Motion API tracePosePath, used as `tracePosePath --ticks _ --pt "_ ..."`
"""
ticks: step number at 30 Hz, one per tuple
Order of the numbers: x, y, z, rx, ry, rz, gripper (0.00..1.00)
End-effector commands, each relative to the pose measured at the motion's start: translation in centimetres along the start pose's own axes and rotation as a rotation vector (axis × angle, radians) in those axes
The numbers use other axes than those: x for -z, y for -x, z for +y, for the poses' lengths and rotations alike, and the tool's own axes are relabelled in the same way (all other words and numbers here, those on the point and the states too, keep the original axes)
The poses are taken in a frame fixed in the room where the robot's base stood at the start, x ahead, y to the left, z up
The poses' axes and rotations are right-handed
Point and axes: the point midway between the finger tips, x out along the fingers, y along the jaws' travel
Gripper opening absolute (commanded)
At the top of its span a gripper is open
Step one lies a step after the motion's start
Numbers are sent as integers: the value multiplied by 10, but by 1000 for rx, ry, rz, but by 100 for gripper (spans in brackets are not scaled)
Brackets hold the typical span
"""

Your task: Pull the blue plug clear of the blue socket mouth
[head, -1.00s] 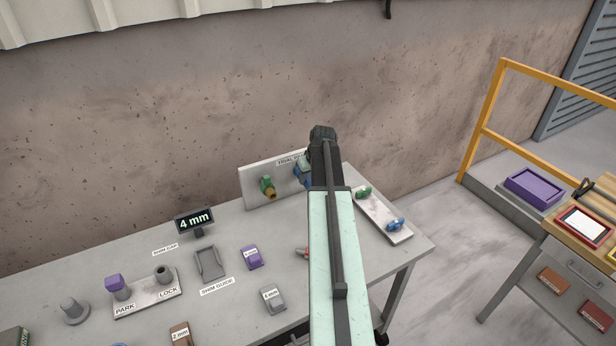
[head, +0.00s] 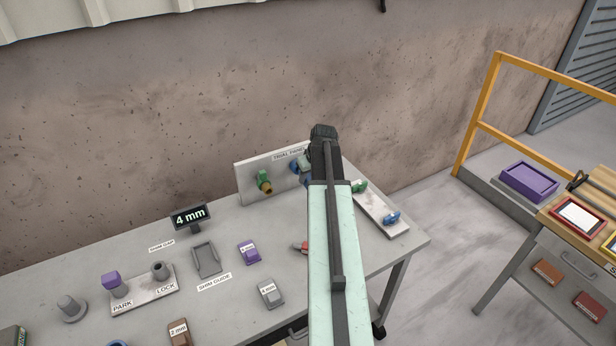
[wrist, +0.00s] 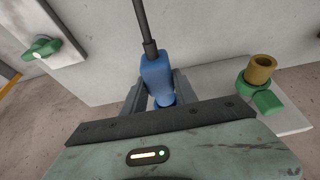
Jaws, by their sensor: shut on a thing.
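The blue plug (wrist: 157,72) is between the two fingers of my gripper (wrist: 160,93) in the wrist view, with a dark cable running from its end. My gripper is shut on it. A rounder blue part shows just below the plug body; I cannot tell whether the plug is still inside the socket mouth. In the head view, a blue socket part (head: 295,168) shows on the upright panel (head: 248,190), just left of my gripper (head: 323,132). My arm hides most of the contact there.
A green socket with a brass mouth (head: 264,182) is on the panel left of the blue one. Right of my arm, a pale strip (head: 376,216) bears a green part (head: 360,187) and a blue part (head: 391,217). Shim blocks and a display (head: 190,217) stand on the table's left.

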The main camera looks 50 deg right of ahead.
Motion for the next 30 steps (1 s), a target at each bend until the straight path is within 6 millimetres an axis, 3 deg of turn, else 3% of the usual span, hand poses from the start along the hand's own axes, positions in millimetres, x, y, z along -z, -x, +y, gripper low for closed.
tracePosePath --ticks 15,23,30 --pt "-15 40 0 0 0 0 0" --pt "-16 38 0 0 0 0 0" --pt "-27 11 0 0 0 0 0"
